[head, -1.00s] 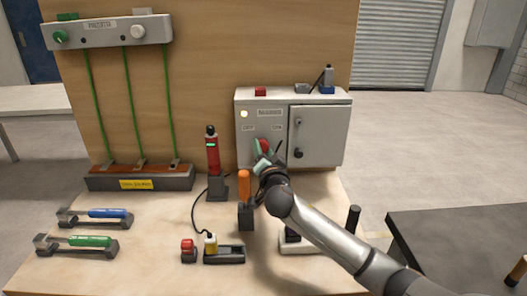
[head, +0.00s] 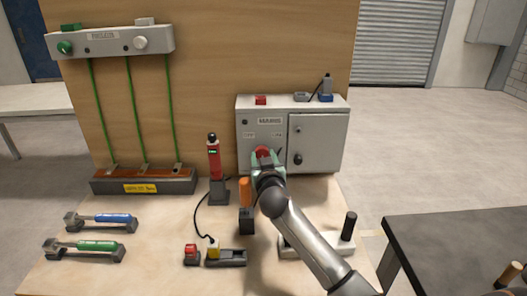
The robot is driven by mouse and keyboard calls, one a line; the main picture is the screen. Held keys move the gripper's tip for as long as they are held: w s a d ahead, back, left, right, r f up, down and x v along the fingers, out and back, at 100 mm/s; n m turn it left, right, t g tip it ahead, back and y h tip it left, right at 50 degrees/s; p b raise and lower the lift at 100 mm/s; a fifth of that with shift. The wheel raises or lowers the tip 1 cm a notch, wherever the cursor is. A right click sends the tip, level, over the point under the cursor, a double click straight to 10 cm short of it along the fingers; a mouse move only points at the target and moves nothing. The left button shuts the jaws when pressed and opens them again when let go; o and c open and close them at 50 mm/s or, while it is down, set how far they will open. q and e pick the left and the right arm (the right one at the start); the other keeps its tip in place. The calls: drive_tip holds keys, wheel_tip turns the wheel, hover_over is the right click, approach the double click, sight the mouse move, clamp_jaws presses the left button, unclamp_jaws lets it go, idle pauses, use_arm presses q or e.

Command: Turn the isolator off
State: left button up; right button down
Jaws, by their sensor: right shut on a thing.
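The isolator is a grey cabinet (head: 318,125) on the bench against the wooden back panel. On its left face is a red rotary handle (head: 262,151), mostly hidden by my right gripper (head: 264,158). My right gripper is shut on this handle, its arm reaching in from the lower right. Two small labels sit above the handle, too blurred to read surely. The indicator lamp (head: 244,122) at the upper left of the cabinet face looks dark. The handle's exact angle is hidden.
An orange-handled tool (head: 245,191) stands in a black holder just left of my right arm. A red tester (head: 213,159) stands left of the cabinet. Blue-handled (head: 113,218) and green-handled (head: 97,246) tools lie at the left. A dark table (head: 455,235) stands at right.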

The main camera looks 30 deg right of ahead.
drive_tip(key=n+p, duration=0.2)
drive_tip(key=n, duration=0.1)
drive_tip(key=shift+n, duration=0.3)
idle(0.3)
drive_tip(key=shift+c, duration=1.5)
unclamp_jaws()
drive_tip(key=shift+a, duration=0.1)
drive_tip(key=b+v, duration=0.1)
drive_tip(key=v, duration=1.1)
drive_tip(key=shift+a, duration=0.25)
drive_tip(key=shift+s+r, duration=0.1)
drive_tip(key=shift+r, duration=0.05)
